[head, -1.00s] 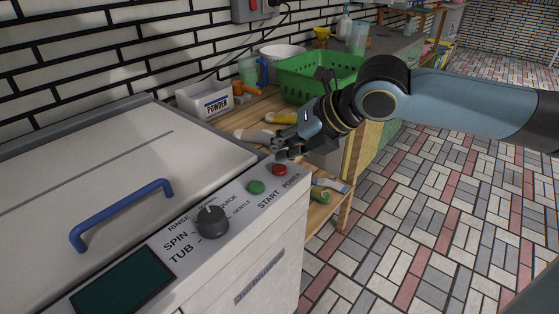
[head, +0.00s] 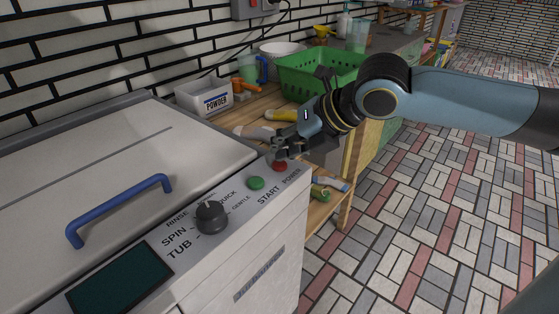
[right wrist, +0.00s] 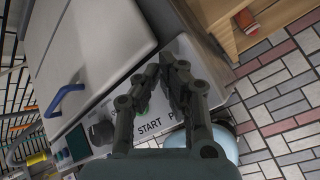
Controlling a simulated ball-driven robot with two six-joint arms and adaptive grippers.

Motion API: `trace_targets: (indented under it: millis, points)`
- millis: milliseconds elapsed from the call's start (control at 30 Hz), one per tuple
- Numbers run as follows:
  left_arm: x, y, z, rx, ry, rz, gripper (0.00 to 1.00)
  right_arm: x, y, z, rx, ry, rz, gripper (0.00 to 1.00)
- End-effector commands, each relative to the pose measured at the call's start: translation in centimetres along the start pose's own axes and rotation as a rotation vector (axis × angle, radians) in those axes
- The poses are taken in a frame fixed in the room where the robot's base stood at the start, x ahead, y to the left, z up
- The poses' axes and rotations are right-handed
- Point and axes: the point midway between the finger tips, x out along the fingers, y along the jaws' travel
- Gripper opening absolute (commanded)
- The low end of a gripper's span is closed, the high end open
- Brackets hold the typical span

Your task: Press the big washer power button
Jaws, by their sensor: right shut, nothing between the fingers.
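The big washer (head: 110,165) fills the left, with a sloped control panel along its front. Its red power button (head: 280,167) is at the panel's right end, by the word POWER, and the green start button (head: 256,183) is left of it. My right gripper (head: 278,156) is shut and empty, its fingertips at the red button's upper edge; I cannot tell whether they touch it. In the right wrist view the shut fingers (right wrist: 168,62) are over the panel (right wrist: 105,110) and hide the red button. My left gripper is not in view.
A dark knob (head: 211,217), a dark screen (head: 119,279) and the lid's blue handle (head: 120,208) are on the washer. Behind it a wooden bench holds a powder box (head: 204,97), a green basket (head: 318,75) and bottles. Tiled floor (head: 440,210) at the right is clear.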

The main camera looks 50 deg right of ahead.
Motion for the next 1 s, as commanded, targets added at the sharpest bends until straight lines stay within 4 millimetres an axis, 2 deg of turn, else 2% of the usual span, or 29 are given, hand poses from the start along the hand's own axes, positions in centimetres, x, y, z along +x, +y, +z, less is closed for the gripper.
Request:
trace_targets:
  millis: [1000]
  points:
    - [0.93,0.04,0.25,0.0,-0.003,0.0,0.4,0.58,-0.42,-0.44,0.0,0.0,0.0,0.0]
